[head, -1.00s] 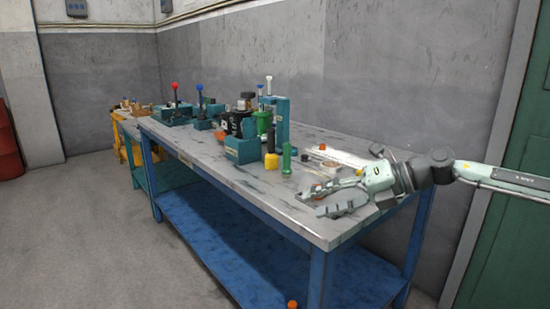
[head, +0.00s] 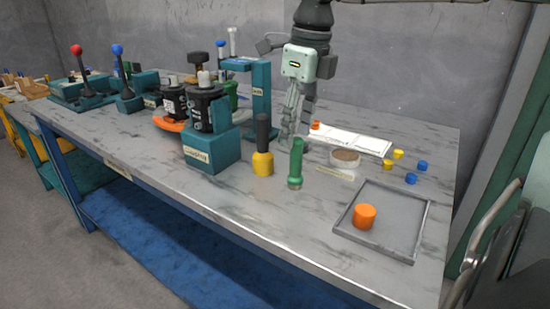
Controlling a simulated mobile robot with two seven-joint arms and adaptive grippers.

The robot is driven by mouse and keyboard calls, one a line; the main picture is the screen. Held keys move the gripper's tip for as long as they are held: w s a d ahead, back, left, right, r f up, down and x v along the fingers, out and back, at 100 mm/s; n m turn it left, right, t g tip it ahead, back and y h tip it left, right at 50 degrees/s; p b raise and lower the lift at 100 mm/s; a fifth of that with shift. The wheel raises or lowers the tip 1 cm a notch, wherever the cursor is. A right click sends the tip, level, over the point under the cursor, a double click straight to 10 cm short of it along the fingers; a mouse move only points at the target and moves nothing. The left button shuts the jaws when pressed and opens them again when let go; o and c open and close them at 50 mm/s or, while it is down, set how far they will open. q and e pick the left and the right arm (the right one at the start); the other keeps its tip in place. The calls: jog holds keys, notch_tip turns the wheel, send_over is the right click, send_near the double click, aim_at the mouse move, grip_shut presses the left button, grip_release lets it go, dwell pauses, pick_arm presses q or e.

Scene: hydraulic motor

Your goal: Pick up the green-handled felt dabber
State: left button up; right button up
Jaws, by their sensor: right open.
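The green-handled felt dabber (head: 296,165) stands upright on the workbench (head: 240,215), near its front edge. My right gripper (head: 294,135) points down above the bench, its fingers just behind and slightly left of the dabber's top in the picture. It is open and appears empty. It looks apart from the dabber, though the exact gap in depth is hard to judge. My left gripper is out of view.
A black-handled yellow tool (head: 263,160) stands just left of the dabber. A teal stand (head: 262,95) and motor fixture (head: 210,150) are further left. A round tin (head: 345,158), small caps (head: 398,154) and a tray (head: 385,250) holding an orange cylinder (head: 364,217) lie right.

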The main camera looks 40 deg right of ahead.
aim_at(294, 161)
jog(key=shift+w+f, duration=0.15)
jog(key=shift+f, duration=0.2)
notch_tip(294, 161, down, 6)
jog(key=shift+d+f+p, duration=0.15)
jog(key=shift+p, duration=0.2)
jog(key=shift+w+f, duration=0.1)
jog(key=shift+f, duration=0.3)
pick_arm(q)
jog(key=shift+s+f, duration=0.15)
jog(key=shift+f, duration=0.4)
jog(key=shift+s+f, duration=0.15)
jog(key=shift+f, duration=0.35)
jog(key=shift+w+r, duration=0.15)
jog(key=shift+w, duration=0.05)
pick_arm(e)
grip_shut()
